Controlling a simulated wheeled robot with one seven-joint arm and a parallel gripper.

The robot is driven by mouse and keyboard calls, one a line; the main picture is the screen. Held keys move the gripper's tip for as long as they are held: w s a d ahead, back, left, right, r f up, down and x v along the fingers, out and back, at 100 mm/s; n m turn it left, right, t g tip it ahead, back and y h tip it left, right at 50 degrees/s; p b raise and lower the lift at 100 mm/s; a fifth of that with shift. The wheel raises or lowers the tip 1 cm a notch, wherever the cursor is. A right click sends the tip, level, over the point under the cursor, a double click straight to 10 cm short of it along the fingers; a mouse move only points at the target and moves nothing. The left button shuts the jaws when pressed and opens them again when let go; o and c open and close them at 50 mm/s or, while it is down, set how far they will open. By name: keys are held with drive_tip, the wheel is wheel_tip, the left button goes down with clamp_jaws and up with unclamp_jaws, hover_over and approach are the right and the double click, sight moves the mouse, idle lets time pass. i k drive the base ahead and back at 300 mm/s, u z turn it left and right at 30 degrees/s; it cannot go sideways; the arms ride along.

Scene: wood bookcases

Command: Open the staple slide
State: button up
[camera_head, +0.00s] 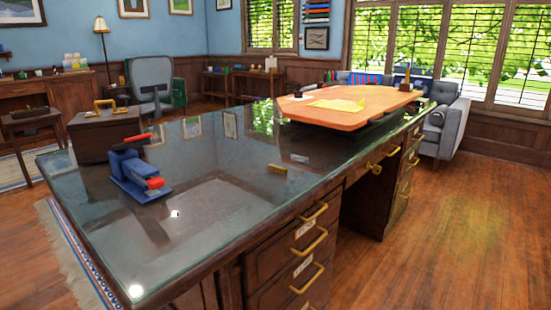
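A blue device with red parts (131,170), which looks like the stapler, stands on the glass top of the large wooden desk (228,208), toward its left end. One red part points up and back to the right, and another red part is low at the front right. I cannot make out a separate staple slide or tell whether it is open or shut. My gripper is not in view.
A small brass-coloured block (277,169) and a grey block (299,158) lie near the desk's middle. An orange board (350,105) covers the far end. Brass drawer handles (308,245) stick out from the desk's right side. The wooden floor (450,230) on the right is clear.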

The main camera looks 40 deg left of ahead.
sight(153, 184)
drive_tip(key=u, duration=0.05)
drive_tip(key=i, duration=0.7)
drive_tip(key=u, duration=1.85)
